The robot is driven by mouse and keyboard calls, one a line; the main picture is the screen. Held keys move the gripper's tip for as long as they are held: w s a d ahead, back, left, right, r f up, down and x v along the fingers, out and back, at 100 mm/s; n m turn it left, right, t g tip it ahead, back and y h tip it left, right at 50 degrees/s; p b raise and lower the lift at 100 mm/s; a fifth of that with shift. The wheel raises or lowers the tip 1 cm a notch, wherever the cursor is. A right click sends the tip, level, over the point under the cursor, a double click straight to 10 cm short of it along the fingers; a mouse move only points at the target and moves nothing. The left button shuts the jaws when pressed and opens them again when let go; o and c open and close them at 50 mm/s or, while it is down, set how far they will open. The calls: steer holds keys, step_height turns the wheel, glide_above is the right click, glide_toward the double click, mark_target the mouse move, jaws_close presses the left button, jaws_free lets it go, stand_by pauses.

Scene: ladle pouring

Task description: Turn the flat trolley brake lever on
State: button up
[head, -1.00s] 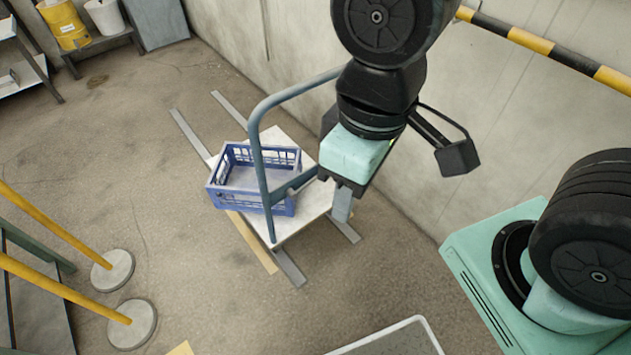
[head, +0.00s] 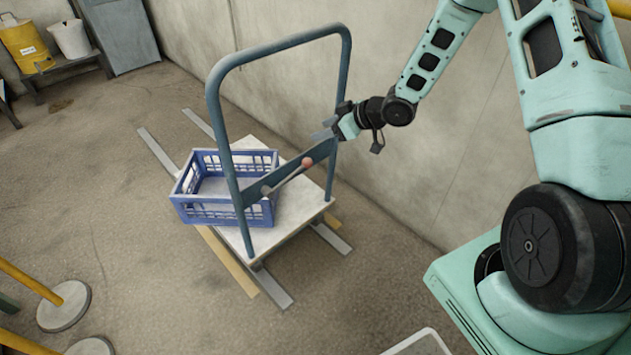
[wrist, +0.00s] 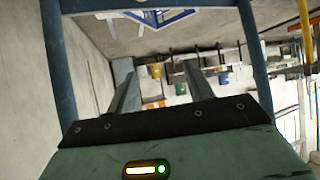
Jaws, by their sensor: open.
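The flat trolley has a pale platform (head: 288,226) and an upright blue-grey handle frame (head: 214,118) with a flat crossbar. A thin lever with a reddish round knob (head: 307,162) lies along the crossbar, its pivot near the left post. My gripper (head: 326,130) is at the handle's right post, a little above and to the right of the knob, and looks empty. Whether the fingers touch the handle cannot be told.
A blue crate (head: 225,208) stands on the platform behind the handle. Floor strips (head: 268,283) run beneath the trolley. The concrete wall (head: 420,185) is close on the right. Yellow posts with round bases (head: 64,305) stand at lower left. Open floor lies left of the trolley.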

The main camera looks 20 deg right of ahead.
steer(key=s+d+f+t+y+b, duration=0.25)
steer(key=s+d+f+b, duration=0.2)
steer(key=f, duration=0.35)
steer(key=s+d+f+t+y+b, duration=0.1)
steer(key=s+d+f+y+b, duration=0.25)
steer(key=d+f, duration=0.3)
steer(key=b+x, duration=0.1)
steer(key=x, duration=1.6)
steer(key=shift+f+b, duration=0.3)
jaws_close()
